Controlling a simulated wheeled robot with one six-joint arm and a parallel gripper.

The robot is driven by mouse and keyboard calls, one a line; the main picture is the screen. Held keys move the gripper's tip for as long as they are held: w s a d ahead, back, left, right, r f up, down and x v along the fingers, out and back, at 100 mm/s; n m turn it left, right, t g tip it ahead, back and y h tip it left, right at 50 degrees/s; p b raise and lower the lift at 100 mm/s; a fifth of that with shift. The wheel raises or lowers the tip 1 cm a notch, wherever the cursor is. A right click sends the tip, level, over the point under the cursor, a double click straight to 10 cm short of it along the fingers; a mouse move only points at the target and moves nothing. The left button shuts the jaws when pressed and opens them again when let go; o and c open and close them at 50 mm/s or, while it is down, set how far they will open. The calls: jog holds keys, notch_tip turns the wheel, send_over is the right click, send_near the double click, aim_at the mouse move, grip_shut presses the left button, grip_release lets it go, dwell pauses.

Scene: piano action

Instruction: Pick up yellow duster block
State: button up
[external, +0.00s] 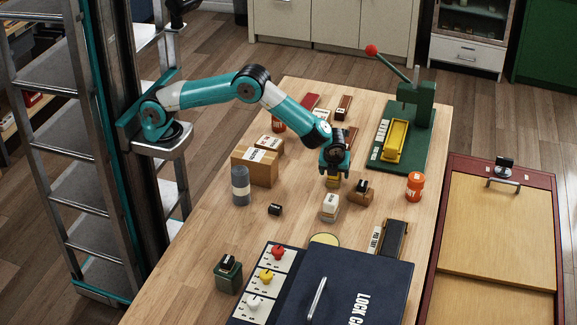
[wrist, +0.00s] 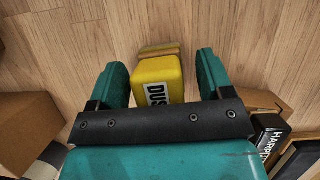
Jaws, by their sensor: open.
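The yellow duster block (wrist: 160,70) is a rounded yellow block on a paler base, with a white label reading "DUS" partly hidden by my gripper. In the wrist view it lies between the two teal fingers of my gripper (wrist: 163,66), with a gap on each side. In the external view the yellow block (external: 333,183) shows just under my gripper (external: 336,170), mostly covered by it. The fingers are open and hold nothing. The block rests on the wooden table.
A white-topped block (external: 330,205) and a brown box with a black piece (external: 361,193) stand close by in front. A cardboard box (external: 256,167) and a grey cylinder (external: 240,186) are to the left. A green press (external: 408,115) stands behind right. An orange can (external: 415,186) is to the right.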

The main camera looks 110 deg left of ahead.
jog(key=shift+r, duration=0.1)
jog(key=c, duration=1)
